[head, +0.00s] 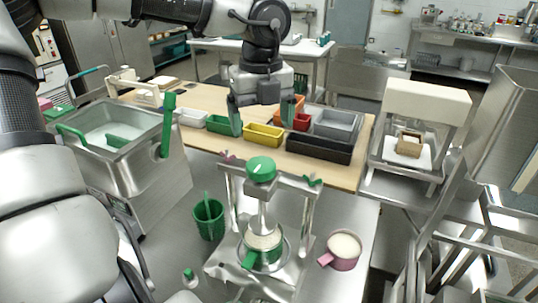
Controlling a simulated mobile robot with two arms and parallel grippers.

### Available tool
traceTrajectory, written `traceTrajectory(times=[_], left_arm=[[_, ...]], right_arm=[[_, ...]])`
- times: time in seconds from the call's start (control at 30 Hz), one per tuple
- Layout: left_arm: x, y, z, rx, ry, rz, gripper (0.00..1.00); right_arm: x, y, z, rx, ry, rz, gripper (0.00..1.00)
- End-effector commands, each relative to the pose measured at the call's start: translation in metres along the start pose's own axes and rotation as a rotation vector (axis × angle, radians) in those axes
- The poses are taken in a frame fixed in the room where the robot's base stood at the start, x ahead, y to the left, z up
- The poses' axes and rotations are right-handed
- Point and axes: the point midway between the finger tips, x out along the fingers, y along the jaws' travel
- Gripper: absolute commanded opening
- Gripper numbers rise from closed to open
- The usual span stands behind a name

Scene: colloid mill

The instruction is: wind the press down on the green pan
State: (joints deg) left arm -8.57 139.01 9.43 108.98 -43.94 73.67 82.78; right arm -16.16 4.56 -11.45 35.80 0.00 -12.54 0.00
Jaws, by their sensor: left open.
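A silver press (227,196) stands on the steel table, with a round green knob (261,169) on top of its screw. The green pan (248,260), with a green handle pointing to the front left, sits in the press under the screw. The press head is down at the pan's mouth; whether it touches the contents I cannot tell. My left gripper (263,122) hangs pointing down, open and empty, beyond and above the knob and apart from it. My right gripper is not in view.
A pink pan (342,250) stands right of the press and a green basket (208,219) left of it. Several coloured bins, one yellow (263,136), sit on the wooden board behind. A steel basin (110,150) is at left, a white-topped machine (427,103) at right.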

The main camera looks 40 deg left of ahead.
Motion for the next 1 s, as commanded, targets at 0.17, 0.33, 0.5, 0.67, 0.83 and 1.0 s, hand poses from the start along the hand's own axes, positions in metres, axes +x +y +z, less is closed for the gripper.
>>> traceTrajectory(times=[0.17,0.33,0.5,0.67,0.83,1.0], left_arm=[[0.033,0.001,-0.001,0.001,0.007,0.005,0.88],[0.065,0.001,-0.002,0.001,0.007,0.004,0.88],[0.085,0.001,-0.001,0.001,0.004,0.002,0.88],[0.093,0.001,-0.001,0.001,0.003,0.000,0.88],[0.094,0.000,-0.001,0.001,0.003,-0.001,0.88],[0.094,0.000,-0.001,0.001,0.003,-0.001,0.73]], right_arm=[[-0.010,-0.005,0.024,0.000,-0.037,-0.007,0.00],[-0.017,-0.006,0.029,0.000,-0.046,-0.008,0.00],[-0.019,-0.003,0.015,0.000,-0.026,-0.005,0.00],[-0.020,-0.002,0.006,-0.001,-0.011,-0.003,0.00],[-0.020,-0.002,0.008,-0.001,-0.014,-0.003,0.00],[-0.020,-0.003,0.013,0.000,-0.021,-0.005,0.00]])
